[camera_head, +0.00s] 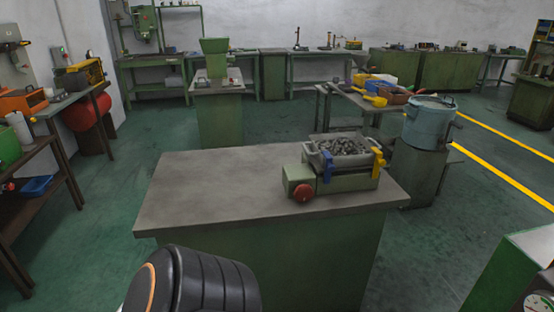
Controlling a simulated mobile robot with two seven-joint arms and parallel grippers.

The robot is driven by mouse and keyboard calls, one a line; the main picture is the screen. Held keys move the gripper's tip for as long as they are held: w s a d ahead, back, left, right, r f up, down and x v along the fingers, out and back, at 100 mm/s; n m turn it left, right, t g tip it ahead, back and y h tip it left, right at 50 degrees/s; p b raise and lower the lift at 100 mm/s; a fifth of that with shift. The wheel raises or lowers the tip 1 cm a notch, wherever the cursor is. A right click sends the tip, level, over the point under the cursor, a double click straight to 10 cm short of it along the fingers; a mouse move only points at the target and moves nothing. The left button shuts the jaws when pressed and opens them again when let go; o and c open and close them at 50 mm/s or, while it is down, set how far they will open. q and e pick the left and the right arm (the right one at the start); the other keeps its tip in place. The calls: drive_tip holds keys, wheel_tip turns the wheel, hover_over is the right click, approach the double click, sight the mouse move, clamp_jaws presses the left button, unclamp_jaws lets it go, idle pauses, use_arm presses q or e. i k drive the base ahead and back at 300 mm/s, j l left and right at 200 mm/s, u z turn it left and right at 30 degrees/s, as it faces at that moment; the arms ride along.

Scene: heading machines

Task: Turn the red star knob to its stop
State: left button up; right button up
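The red star knob (303,193) is on the front left of a green machine (345,184), which stands on the right half of a grey-topped green bench (225,190). The knob faces towards me, and its lobes are too small to make out clearly. A metal tray (321,159) of small grey parts sits on top of the machine, with a blue clamp (326,168) and a yellow clamp (378,158) at its front. A black ribbed part of my arm shows at the bottom left, well short of the knob. Neither gripper is in view.
The left half of the bench top is clear. A blue-grey bucket (429,122) stands on a stand behind the bench at right. A green machine with a dial (537,302) is at the lower right corner.

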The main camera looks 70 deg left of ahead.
sight(302, 193)
drive_tip(key=u, duration=2)
drive_tip(key=j+z, duration=0.15)
drive_tip(key=z, duration=0.35)
drive_tip(key=i+j+z, duration=0.1)
drive_tip(key=z, duration=0.4)
drive_tip(key=j+z, duration=0.25)
drive_tip(key=j, duration=0.2)
drive_tip(key=j+z, duration=0.25)
drive_tip(key=j, duration=0.25)
